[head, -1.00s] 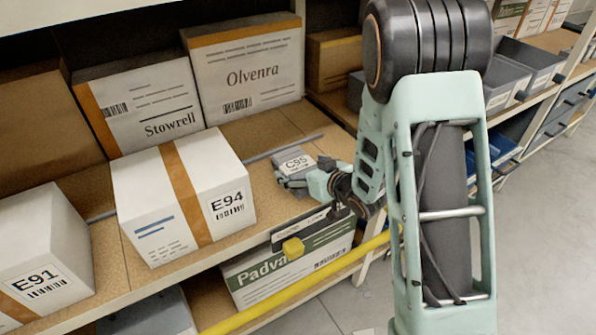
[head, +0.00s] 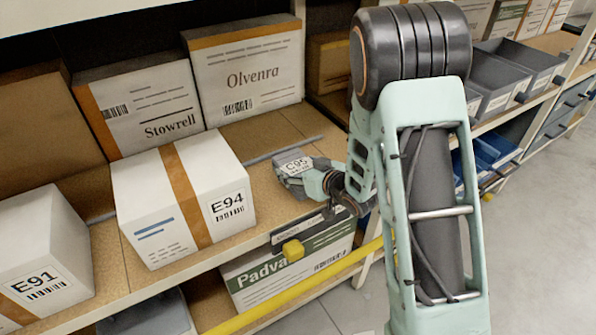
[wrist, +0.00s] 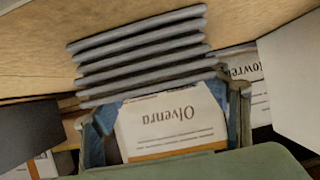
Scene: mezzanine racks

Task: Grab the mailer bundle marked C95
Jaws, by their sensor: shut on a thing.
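The mailer bundle marked C95 (head: 292,163) is a small grey stack with a white label, at the shelf's front part right of the E94 box. In the wrist view the bundle (wrist: 140,56) shows as several grey layers edge-on, across the fingers' far ends. My gripper (head: 305,184) reaches it from the right and is shut on it. The two fingers (wrist: 165,108) stand on either side in the wrist view. I cannot tell whether the bundle touches the shelf.
White boxes E94 (head: 182,199) and E91 (head: 38,243) stand to the left. Stowrell (head: 140,105) and Olvenra (head: 246,70) boxes stand behind. A yellow rail (head: 290,293) runs below the shelf front. Grey bins (head: 512,72) are at the right.

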